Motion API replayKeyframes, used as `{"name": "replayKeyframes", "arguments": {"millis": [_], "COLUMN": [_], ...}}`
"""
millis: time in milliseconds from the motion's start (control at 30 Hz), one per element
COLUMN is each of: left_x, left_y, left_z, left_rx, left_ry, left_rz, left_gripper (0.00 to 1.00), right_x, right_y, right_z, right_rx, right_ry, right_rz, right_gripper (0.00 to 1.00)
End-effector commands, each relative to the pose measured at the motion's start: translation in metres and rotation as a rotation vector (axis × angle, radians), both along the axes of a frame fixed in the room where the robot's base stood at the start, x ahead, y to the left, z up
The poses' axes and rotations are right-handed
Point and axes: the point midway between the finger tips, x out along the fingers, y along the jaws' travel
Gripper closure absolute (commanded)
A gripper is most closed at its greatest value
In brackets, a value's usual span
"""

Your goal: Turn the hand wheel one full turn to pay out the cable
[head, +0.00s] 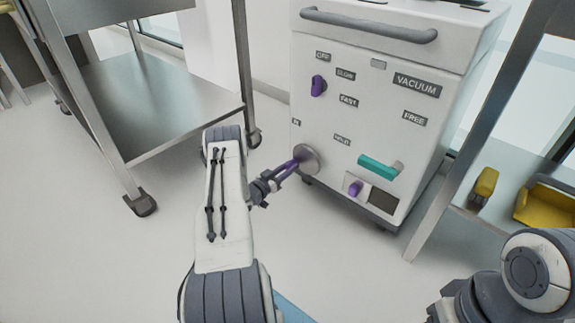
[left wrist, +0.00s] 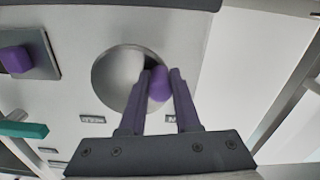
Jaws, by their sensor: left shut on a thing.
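The hand wheel is a round grey metal disc (head: 311,160) low on the front of a white vacuum machine (head: 347,120). In the left wrist view the disc (left wrist: 112,78) carries a purple crank knob (left wrist: 159,84) near its edge. My left gripper (head: 294,164) reaches the wheel from the left in the head view. In the left wrist view its purple fingers (left wrist: 160,78) stand on both sides of the knob and are shut on it. The cable is not visible. Part of my right arm shows at the lower right of the head view, but its gripper does not.
The machine also has a purple selector knob (head: 318,86), a teal lever (head: 377,168) and a small purple knob (head: 355,188). A steel cart (head: 160,95) stands at left. A shelf at right holds a yellow bin (head: 545,203). Open floor lies between.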

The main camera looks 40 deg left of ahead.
Motion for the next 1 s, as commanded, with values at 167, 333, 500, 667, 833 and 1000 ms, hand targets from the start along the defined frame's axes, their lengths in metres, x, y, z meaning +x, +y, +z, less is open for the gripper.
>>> {"name": "replayKeyframes", "arguments": {"millis": [167,333,500,667,833,1000], "left_x": [-0.001,-0.002,-0.003,-0.003,-0.004,-0.005], "left_y": [-0.006,-0.013,-0.02,-0.028,-0.036,-0.044], "left_z": [-0.006,-0.012,-0.016,-0.019,-0.021,-0.022], "left_rx": [-0.163,-0.325,-0.486,-0.638,-0.799,-0.961], "left_ry": [0.016,0.03,0.041,0.054,0.067,0.08], "left_rz": [0.0,0.0,0.0,0.0,0.001,0.0], "left_gripper": [1.0,1.0,1.0,1.0,1.0,1.0], "right_x": [0.0,0.0,0.0,0.0,0.0,0.0], "right_y": [0.0,0.0,0.0,0.0,0.0,0.0], "right_z": [0.009,0.015,0.021,0.027,0.033,0.04], "right_rx": [0.0,0.0,0.0,0.0,0.0,0.0], "right_ry": [0.0,0.0,0.0,0.0,0.0,0.0], "right_rz": [0.0,0.0,0.0,0.0,0.0,0.0], "right_gripper": [0.5,0.5,0.5,0.5,0.5,0.5]}}
